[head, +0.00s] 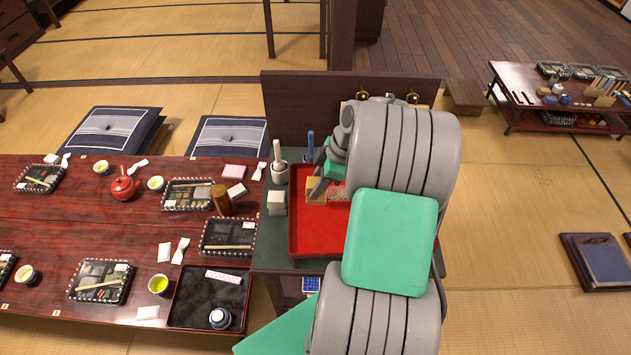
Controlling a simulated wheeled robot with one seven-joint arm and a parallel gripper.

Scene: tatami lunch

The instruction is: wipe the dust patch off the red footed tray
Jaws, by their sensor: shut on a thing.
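The red tray (308,243) lies on the dark green top of a stand, and its right part is hidden behind my arm. A pale, speckled dust patch (338,194) shows on its upper part, partly covered by my arm. My gripper (317,188) is over the tray's upper left part, shut on a small yellow block (313,196) that looks like a sponge. The block is down at the tray's surface, just left of the patch. I cannot tell whether it touches the tray.
Left of the tray stand a white cup (280,173) with a pestle-like stick and a pale box (276,203). A blue item (308,157) stands behind it. A raised dark back panel (300,105) closes the far side. The lunch table (150,230) with several boxes adjoins on the left.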

